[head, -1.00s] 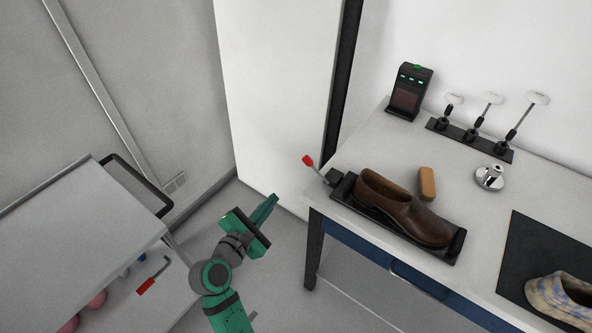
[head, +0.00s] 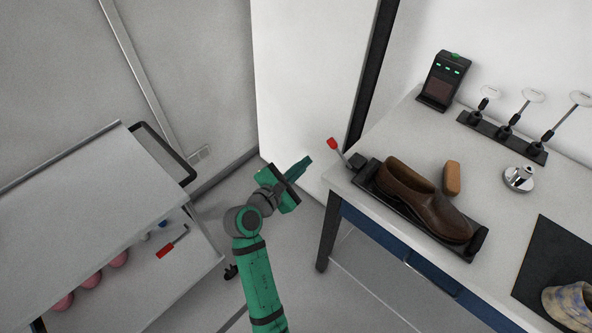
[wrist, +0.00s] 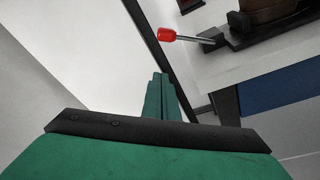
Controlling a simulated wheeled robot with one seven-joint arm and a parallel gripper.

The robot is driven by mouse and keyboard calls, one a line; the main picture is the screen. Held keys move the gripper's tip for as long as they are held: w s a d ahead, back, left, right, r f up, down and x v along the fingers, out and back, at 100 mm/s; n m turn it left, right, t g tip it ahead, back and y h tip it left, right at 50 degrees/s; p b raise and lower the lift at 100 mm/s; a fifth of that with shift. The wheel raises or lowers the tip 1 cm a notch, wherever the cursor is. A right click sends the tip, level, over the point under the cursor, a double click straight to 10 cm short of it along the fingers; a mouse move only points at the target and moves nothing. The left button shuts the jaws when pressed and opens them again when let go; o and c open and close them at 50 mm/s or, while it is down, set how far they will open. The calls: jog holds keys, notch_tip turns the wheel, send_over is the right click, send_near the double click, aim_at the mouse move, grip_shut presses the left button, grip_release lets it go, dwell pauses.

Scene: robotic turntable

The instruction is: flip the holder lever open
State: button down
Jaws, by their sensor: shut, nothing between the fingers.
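The holder (head: 471,247) is a black tray on the table with a brown shoe (head: 423,203) lying in it. Its lever (head: 334,146) has a red knob on a thin metal rod and sticks up and outward from the holder's left end, past the table edge. My green gripper (head: 304,165) is shut and empty, left of the lever and apart from it. In the wrist view my gripper's fingers (wrist: 158,90) point forward, and the lever's red knob (wrist: 167,34) shows ahead, just above the fingertips.
A tan block (head: 452,178), a metal disc-like fitting (head: 519,178), a black device with green lights (head: 445,80) and a rack of upright tools (head: 503,137) stand on the table. A grey cart (head: 90,210) is at left. Open floor lies between.

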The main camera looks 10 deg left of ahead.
aim_at(340, 154)
jog(key=w+d+r, duration=0.2)
jog(key=w+d, duration=0.1)
jog(key=d, duration=0.1)
jog(key=shift+w+d, duration=0.3)
jog(key=shift+d+r, duration=0.1)
jog(key=shift+d, duration=0.05)
